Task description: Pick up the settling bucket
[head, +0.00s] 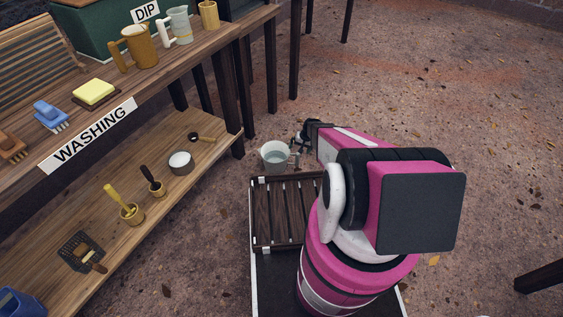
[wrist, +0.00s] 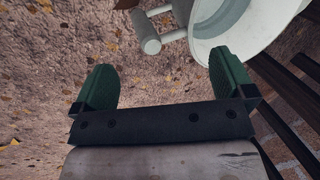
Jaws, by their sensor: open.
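A pale grey-white bucket (head: 273,156), which I take for the settling bucket, stands on the ground just past the slatted rack, with its handle on the right side. In the wrist view the bucket (wrist: 232,22) is cut off by the top edge. Its white bar handle (wrist: 147,32) reaches left, ahead of the gap between the fingers. My gripper (wrist: 163,78) is open and empty, with green finger pads. In the head view my gripper (head: 303,136) is small and dark, close to the right of the bucket. No contact with the handle shows.
A dark slatted rack (head: 275,213) lies beside my arm. At left stands a wooden table with a lower shelf (head: 213,122), holding mugs, brushes and a round tin (head: 180,162). Dark table legs (head: 271,75) stand behind the bucket. Open leaf-strewn ground (head: 470,110) lies to the right.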

